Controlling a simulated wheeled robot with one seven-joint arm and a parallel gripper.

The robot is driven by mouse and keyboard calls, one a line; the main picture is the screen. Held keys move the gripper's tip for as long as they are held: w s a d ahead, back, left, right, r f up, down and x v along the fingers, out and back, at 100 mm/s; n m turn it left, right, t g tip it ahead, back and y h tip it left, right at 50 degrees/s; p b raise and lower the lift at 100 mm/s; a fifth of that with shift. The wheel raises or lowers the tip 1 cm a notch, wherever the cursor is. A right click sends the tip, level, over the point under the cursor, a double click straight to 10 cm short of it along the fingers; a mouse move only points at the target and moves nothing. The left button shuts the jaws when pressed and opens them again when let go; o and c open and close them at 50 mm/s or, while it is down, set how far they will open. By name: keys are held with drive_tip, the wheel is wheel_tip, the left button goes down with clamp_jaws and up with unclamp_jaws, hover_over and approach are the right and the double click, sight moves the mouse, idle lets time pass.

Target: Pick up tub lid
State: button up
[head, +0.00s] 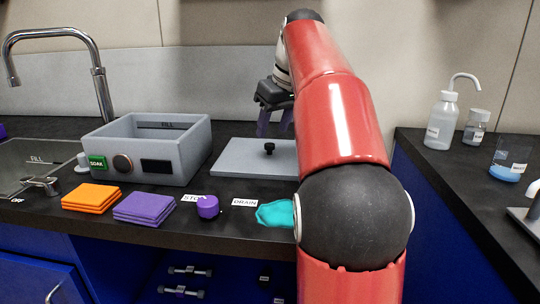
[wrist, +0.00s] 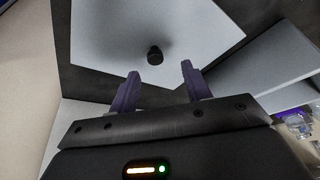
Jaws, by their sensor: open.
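The tub lid (head: 240,157) is a flat grey plate with a black knob (head: 269,148) on top. It lies on the dark counter to the right of the grey tub (head: 196,152), its right part hidden behind my red arm. In the wrist view the lid (wrist: 205,40) fills the upper middle, with its black knob (wrist: 155,55) just beyond the fingertips. My gripper (head: 274,132) is above the lid, pointing down. Its purple fingers (wrist: 158,70) are apart and empty, and the knob appears roughly between them but beyond the tips.
The open-topped tub has a green SOAK label on its front. Orange cloths (head: 90,198), purple cloths (head: 144,208), a purple knob (head: 207,206) and a teal cloth (head: 275,213) lie along the front edge. A faucet (head: 100,85) stands at left. Bottles (head: 441,120) stand on the right counter.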

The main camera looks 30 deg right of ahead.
sight(269, 144)
drive_tip(key=x, duration=0.5)
drive_tip(key=shift+w+d+f+b, duration=0.1)
drive_tip(key=shift+d+b, duration=0.2)
drive_tip(key=shift+b, duration=0.1)
drive_tip(key=shift+c, duration=0.5)
clamp_jaws()
